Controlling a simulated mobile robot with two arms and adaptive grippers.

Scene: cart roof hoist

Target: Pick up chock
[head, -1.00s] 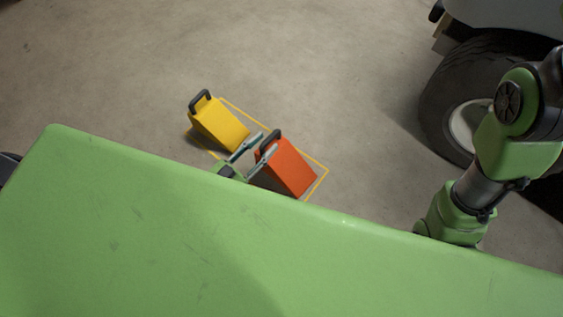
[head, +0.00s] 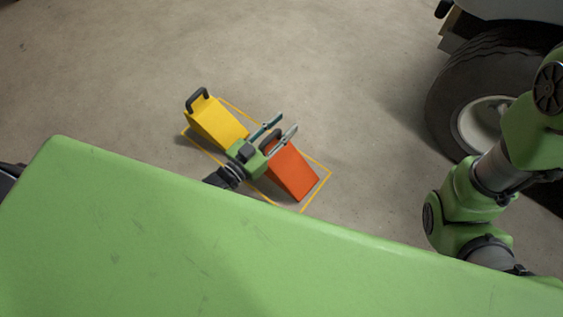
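An orange chock (head: 291,171) with a dark handle sits on the floor inside a yellow outlined rectangle (head: 327,179). A yellow chock (head: 217,123) with a dark handle (head: 197,98) stands to its left. My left gripper (head: 287,122) is over the upper end of the orange chock, its two fingers apart and pointing up-right. The orange chock's handle (head: 271,135) shows between the fingers, partly hidden by them; I cannot tell whether they touch it. My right arm is at the right edge, with its gripper out of view.
A vehicle's large black tyre (head: 455,91) with a pale hub stands at the upper right, near my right arm. Bare concrete floor (head: 340,70) lies open above the chocks and between them and the tyre. My green body covers the lower part of the view.

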